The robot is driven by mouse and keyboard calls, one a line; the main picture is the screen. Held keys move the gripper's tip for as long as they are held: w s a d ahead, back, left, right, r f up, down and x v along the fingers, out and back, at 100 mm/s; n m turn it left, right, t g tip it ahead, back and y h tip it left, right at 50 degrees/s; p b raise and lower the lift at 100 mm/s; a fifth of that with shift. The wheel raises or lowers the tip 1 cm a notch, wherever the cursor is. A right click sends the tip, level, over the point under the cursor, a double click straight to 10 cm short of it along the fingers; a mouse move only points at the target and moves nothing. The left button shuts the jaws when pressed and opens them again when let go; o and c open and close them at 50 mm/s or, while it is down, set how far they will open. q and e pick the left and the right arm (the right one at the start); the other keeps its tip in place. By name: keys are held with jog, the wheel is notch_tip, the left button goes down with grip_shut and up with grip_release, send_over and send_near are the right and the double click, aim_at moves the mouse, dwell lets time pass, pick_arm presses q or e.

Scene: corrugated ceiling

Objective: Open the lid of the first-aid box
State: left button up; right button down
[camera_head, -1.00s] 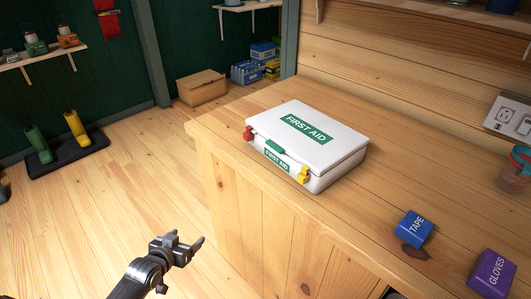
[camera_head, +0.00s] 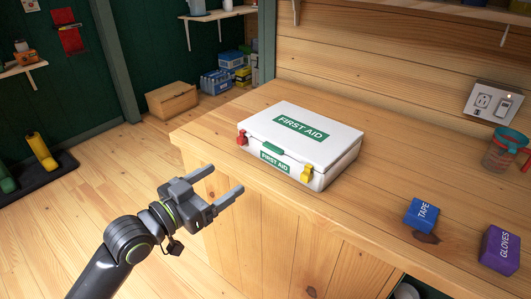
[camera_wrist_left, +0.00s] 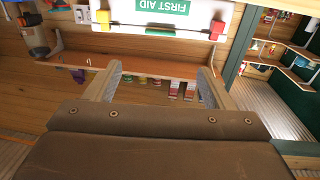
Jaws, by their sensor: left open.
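The white first-aid box (camera_head: 285,155) sits on the wooden counter in the head view. Its lid (camera_head: 330,138) is down, with a green FIRST AID label on top. A red latch (camera_head: 242,138) and a yellow latch (camera_head: 307,173) are on its front, either side of a green handle (camera_head: 273,148). I cannot tell if the latches are fastened. My left gripper (camera_head: 227,178) is open and empty, in front of the box and apart from it. In the left wrist view the box front (camera_wrist_left: 150,20) shows at the top, beyond my spread fingers. My right gripper is out of view.
The wooden counter (camera_head: 365,215) is clear close around the box. A wall socket (camera_head: 493,102) is behind. Open floor lies left of the counter.

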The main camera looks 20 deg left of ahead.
aim_at(271, 148)
pick_arm(q)
jog(key=x, duration=1.3)
jog(key=shift+w+d, duration=0.2)
jog(key=shift+w, duration=0.1)
jog(key=shift+w+d, duration=0.2)
jog(key=shift+w, duration=0.3)
